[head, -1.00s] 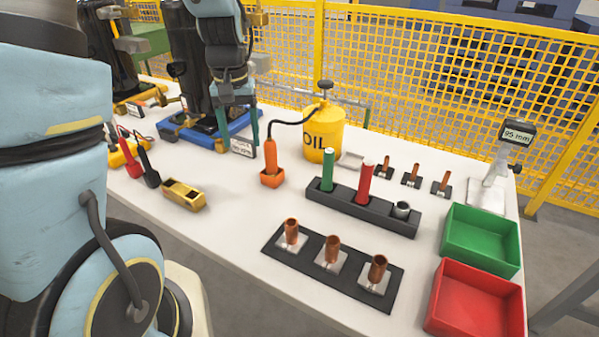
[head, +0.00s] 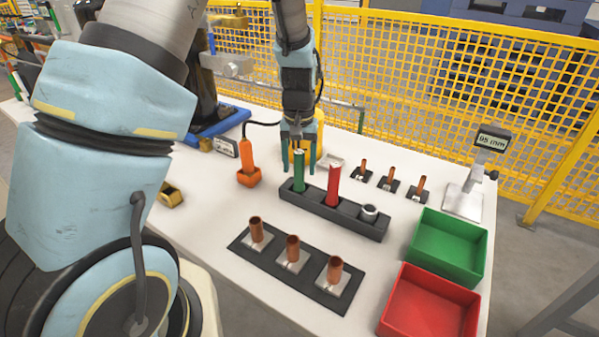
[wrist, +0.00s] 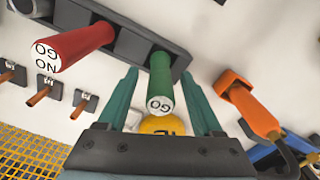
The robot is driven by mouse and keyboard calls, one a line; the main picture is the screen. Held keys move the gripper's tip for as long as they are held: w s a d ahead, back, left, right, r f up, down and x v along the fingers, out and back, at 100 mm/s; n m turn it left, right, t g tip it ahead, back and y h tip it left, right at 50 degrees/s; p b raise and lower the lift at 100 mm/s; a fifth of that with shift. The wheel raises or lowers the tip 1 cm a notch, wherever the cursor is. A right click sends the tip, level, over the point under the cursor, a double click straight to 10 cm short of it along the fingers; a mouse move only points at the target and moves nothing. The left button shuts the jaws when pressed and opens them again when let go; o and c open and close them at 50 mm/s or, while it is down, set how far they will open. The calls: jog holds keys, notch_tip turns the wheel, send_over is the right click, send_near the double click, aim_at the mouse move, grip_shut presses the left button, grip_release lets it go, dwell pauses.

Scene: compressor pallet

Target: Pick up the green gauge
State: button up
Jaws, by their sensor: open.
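The green gauge (head: 299,172) is a green cylinder standing upright in the left slot of a black holder (head: 352,222). In the wrist view the green gauge (wrist: 160,84) shows a white end face marked "GO". My gripper (head: 298,168) is open, with its teal fingers pointing down at the gauge's upper part. In the wrist view the gripper (wrist: 165,88) has one finger on each side of the gauge, with visible gaps. The red gauge (head: 333,186), marked "NO GO" in the wrist view (wrist: 75,46), stands in the middle slot.
A silver piece (head: 369,212) sits in the holder's right slot. An orange-handled tool (head: 247,165) stands to the left, and a yellow oil can (head: 319,140) behind. Copper tubes (head: 293,249) stand in front. Green (head: 447,247) and red (head: 428,302) bins are at right.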

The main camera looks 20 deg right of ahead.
aim_at(299, 173)
jog(key=shift+w+f, duration=0.1)
jog(key=shift+f, duration=1.6)
grip_shut()
